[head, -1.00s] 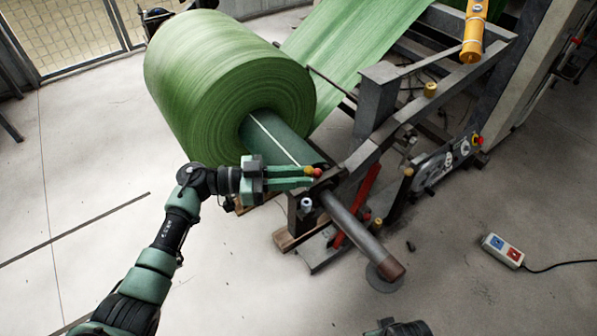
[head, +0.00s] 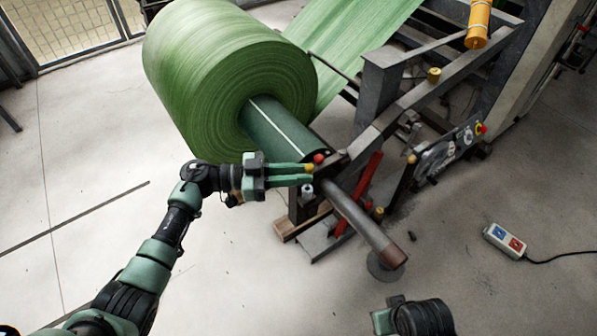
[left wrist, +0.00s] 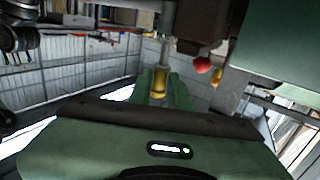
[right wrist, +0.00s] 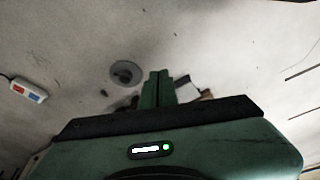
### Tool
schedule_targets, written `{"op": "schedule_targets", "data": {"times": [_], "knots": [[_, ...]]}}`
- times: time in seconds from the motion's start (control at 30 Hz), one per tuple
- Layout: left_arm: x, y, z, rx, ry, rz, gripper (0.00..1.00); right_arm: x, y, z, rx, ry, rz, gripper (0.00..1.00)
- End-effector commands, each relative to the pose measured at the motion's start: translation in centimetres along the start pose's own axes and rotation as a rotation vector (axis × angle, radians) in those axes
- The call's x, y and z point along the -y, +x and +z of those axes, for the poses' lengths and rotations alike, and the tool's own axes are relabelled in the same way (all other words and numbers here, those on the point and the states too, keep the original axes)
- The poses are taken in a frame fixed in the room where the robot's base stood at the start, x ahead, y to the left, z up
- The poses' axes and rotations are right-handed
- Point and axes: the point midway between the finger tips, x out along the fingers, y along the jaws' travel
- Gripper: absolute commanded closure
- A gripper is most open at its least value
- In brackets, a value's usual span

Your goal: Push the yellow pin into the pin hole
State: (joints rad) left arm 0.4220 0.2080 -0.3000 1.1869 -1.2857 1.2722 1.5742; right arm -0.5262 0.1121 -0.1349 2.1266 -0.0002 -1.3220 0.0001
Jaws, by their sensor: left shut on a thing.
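The yellow pin (head: 309,167) is in the tips of my left gripper (head: 308,174), beside the bracket at the end of the roll's shaft. In the left wrist view, the yellow pin (left wrist: 159,84) stands between the green fingers, with a grey rod visible above it. A red ball knob (head: 319,158) is just beyond the fingertips; it also shows in the left wrist view (left wrist: 202,65). I cannot make out the pin hole. My right gripper (right wrist: 157,88) has its fingers together with nothing visible between them, low over the floor.
The large green roll (head: 220,85) stands behind my left gripper. The steel shaft (head: 365,220) sticks out toward the front right over a floor disc. A red lever (head: 360,190) stands beside it.

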Motion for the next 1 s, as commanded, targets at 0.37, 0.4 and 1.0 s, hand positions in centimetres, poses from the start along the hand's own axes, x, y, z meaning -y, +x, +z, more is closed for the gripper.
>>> {"op": "schedule_targets", "data": {"times": [0.37, 0.4, 1.0], "knots": [[0.0, 0.0, 0.0, 0.0, 0.0, 0.0, 1.0, 0.0, 0.0, 0.0, -0.001, 0.0, 0.0, 1.0], [0.0, 0.0, -0.1, 0.0, 0.0, 0.0, 1.0, 0.0, 0.0, 0.0, -0.001, 0.0, 0.0, 1.0], [0.0, 0.0, -0.1, 0.0, -0.001, -0.001, 1.0, 0.1, 1.6, 0.6, 0.008, -0.003, -0.002, 1.0]]}}
